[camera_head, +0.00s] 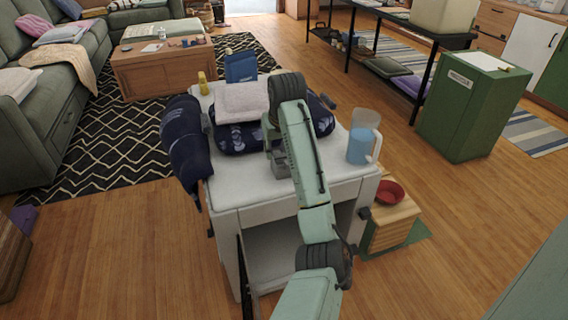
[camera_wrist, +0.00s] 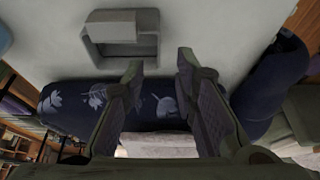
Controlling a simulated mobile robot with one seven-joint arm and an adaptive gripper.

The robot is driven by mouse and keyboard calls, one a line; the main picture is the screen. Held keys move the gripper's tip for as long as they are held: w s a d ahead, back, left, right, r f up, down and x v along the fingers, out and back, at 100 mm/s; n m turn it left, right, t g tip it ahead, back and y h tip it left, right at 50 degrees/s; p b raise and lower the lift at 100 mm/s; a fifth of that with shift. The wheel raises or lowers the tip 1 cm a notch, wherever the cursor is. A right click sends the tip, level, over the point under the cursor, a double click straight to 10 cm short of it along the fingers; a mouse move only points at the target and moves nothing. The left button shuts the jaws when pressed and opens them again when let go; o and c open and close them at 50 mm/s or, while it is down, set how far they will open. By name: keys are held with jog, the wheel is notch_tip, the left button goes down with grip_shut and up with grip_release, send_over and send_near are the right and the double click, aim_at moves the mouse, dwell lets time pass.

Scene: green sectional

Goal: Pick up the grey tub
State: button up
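The grey tub (camera_wrist: 120,52) lies on the white top in the wrist view, a small squarish grey piece with a dark hollow, near the top edge. In the head view a small grey part of it (camera_head: 280,163) shows beside my arm, which partly hides it. My gripper (camera_wrist: 160,66) is open, with its two fingers spread and nothing between them. In the wrist picture the fingertips are below the tub, over the edge of the navy patterned cushion, apart from the tub.
The white cabinet top (camera_head: 245,190) also holds a navy cushion (camera_head: 238,138), a folded pale towel (camera_head: 240,103), a blue box (camera_head: 241,67), a yellow bottle (camera_head: 203,83) and a blue-filled pitcher (camera_head: 362,140). A navy roll (camera_head: 186,140) hangs at the left edge.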

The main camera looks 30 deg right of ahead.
aim_at(274, 162)
jog(key=p+x, duration=0.2)
jog(key=x, duration=0.7)
jog(key=shift+c, duration=0.3)
grip_shut()
